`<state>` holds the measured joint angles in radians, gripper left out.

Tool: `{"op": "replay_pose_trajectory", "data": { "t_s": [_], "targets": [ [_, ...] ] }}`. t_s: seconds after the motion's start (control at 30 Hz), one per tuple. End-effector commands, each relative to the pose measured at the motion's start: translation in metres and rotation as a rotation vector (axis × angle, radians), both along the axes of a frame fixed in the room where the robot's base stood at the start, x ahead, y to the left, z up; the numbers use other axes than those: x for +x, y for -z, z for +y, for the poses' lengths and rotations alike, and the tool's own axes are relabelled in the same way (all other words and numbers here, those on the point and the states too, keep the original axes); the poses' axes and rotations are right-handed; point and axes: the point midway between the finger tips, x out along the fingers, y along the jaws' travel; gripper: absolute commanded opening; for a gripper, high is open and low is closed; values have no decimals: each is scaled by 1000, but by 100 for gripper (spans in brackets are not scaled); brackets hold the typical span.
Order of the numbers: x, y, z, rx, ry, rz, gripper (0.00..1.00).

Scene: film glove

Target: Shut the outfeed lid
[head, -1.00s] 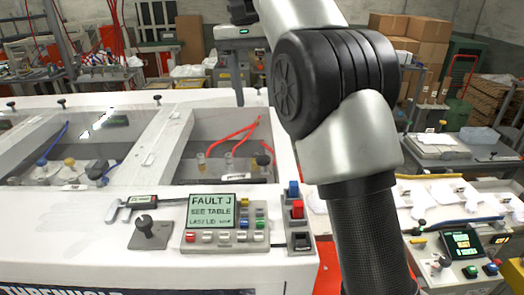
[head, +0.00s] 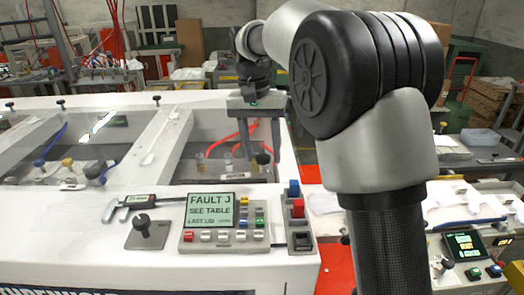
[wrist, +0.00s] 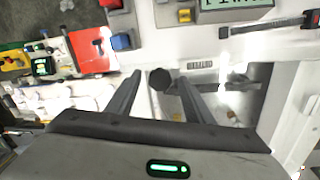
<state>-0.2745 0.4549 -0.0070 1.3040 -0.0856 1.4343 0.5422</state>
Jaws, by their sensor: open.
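The outfeed lid cannot be clearly made out. The right-hand bay (head: 205,172) of the white machine shows red hoses inside, and I cannot tell how far it is covered. A black knob (head: 262,158) stands at this bay's near right edge; the wrist view shows it (wrist: 160,80) too. My gripper (head: 264,146) points down over the bay's right side, open and empty. In the wrist view its fingertips (wrist: 158,85) appear on either side of the knob, without visible contact; the height gap is unclear.
A control panel with a fault screen (head: 210,209) sits on the machine's front ledge. Red and blue buttons (head: 296,208) are on the right.

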Motion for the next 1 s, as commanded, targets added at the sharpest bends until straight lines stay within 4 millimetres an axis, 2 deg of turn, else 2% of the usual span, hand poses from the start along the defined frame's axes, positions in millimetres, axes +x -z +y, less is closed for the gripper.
{"op": "replay_pose_trajectory", "data": {
  "t_s": [0.2, 0.43, 0.5, 0.63, 0.83, 1.0],
  "targets": [
    [0, 0, 0, 0, 0, 0, 46],
    [0, 0, 0, 0, 0, 0, 7],
    [0, 0, 0, 0, 0, 0, 0],
    [0, 4, -1, 5, 1, 2, 0],
    [0, 39, -9, 87, 3, 5, 0],
    [0, 46, -11, 121, 0, 3, 0]
  ]
}}
